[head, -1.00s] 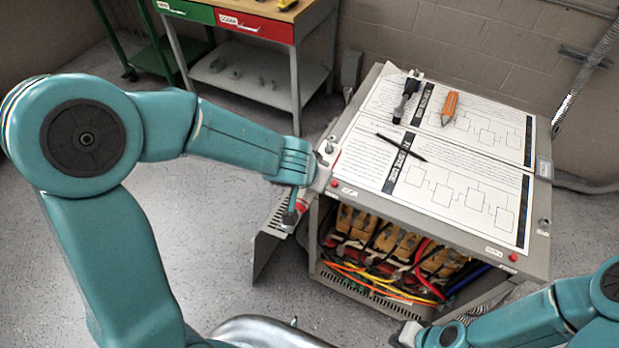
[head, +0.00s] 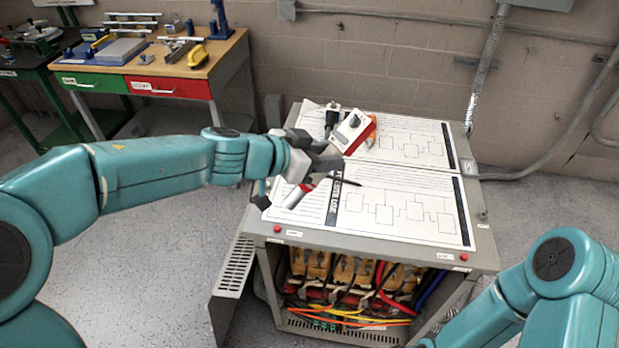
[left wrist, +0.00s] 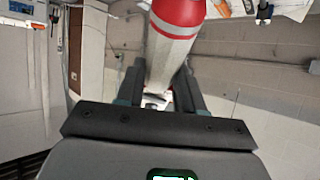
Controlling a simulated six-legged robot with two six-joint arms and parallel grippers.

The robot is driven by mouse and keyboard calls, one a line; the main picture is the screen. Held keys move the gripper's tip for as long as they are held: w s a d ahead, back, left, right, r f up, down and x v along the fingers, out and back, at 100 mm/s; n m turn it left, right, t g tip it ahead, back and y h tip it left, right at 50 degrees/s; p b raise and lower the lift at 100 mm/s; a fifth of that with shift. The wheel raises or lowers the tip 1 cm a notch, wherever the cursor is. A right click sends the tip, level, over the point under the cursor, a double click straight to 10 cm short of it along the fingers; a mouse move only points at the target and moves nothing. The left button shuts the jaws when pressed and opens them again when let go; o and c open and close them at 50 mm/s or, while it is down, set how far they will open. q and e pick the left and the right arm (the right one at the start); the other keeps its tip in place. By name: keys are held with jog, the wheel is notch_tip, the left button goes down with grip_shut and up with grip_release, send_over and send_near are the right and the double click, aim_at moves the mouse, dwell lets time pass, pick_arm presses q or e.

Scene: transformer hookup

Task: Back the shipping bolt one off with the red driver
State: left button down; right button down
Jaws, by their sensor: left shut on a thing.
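My left gripper (head: 322,162) is over the left edge of the cabinet top, shut on the red driver. In the left wrist view, a thick pale cylinder with red bands, which looks like the driver (left wrist: 177,30), stands between the fingers. In the head view, a white-and-red block with a black knob (head: 352,132) shows beyond the fingers; whether it belongs to the driver I cannot tell. A pale cylinder with a red end (head: 298,195) shows below the gripper. I cannot make out which fastener is shipping bolt one; the gripper covers part of the left edge.
The grey cabinet (head: 380,247) has printed sheets (head: 400,205) on top, with a black pen (head: 345,180), a black-handled tool (head: 331,118) and an orange tool (head: 372,138). Its open front shows cables. A side panel (head: 232,283) hangs out at left. A workbench (head: 150,65) stands behind.

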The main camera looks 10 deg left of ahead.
pick_arm(q)
jog(key=r+m+h+b, duration=0.2)
jog(key=h, duration=0.1)
jog(key=shift+s+a+g, duration=0.2)
jog(key=shift+a+g, duration=0.1)
jog(key=shift+a, duration=0.1)
jog(key=a+h+b, duration=0.1)
jog(key=s+m+h, duration=0.1)
jog(key=a+g+h+b, duration=0.1)
jog(key=shift+s+a+m+b, duration=0.25)
jog(key=shift+a+m+b, duration=0.05)
jog(key=shift+a, duration=0.05)
jog(key=w+a+f+n+t+h+b, duration=0.1)
jog(key=a+f+t+h+b, duration=0.2)
jog(key=a+f, duration=0.6)
jog(key=f+h+b, duration=0.1)
jog(key=h+b, duration=0.1)
jog(key=shift+w+a+t+b, duration=0.2)
jog(key=shift+w+t+b, duration=0.1)
jog(key=shift+t+b, duration=0.1)
notch_tip(320, 180, down, 5)
jog(key=b, duration=0.5)
jog(key=shift+f, duration=0.15)
jog(key=shift+s+b, duration=0.1)
jog(key=shift+b, duration=0.35)
